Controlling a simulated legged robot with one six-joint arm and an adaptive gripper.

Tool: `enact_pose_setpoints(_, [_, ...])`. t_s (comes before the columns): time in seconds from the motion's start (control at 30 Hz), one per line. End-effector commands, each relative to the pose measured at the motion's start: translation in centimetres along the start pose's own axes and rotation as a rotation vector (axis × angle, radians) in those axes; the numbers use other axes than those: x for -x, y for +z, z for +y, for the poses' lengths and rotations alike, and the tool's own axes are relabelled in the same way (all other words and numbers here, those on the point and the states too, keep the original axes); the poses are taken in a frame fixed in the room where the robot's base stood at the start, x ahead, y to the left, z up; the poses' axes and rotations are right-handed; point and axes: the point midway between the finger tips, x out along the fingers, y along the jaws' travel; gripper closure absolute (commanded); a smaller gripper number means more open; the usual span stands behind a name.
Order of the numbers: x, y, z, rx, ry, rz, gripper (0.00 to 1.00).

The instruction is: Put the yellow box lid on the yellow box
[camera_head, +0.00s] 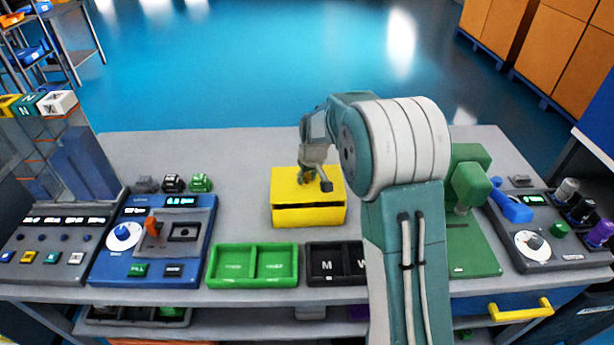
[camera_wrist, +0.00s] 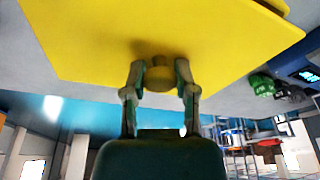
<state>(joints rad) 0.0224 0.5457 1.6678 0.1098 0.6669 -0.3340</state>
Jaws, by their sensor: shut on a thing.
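The yellow box (camera_head: 309,217) stands on the grey bench in the middle of the head view. The yellow box lid (camera_head: 284,185) is directly over it, roughly level and lined up with it. A dark line runs between lid and box along the front; I cannot tell if they touch. My gripper (camera_head: 313,180) comes down onto the lid from above. In the wrist view my gripper (camera_wrist: 159,80) is shut on the round knob of the lid (camera_wrist: 90,45), one finger on each side. The lid hides most of the box there.
A green two-part tray (camera_head: 253,283) and a black lettered tray (camera_head: 327,280) lie in front of the box. A blue control panel (camera_head: 130,254) is at left and a green press-like device (camera_head: 470,205) at right. Bare bench surrounds the box's left and back.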

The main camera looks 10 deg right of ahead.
Motion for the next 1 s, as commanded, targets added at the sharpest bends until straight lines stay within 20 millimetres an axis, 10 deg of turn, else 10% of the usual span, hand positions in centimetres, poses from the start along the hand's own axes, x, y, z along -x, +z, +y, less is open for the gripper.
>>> enact_pose_setpoints(0.67, [-1.1, 0.3, 0.0, 0.0, 0.0, -0.001, 1.0])
enact_pose_setpoints(0.7, [-1.1, 0.3, 0.0, 0.0, 0.0, -0.001, 0.59])
enact_pose_setpoints(0.77, [-1.1, 0.3, 0.0, 0.0, 0.0, -0.001, 0.32])
enact_pose_setpoints(1.0, [-1.1, 0.3, 0.0, 0.001, 0.0, 0.0, 0.29])
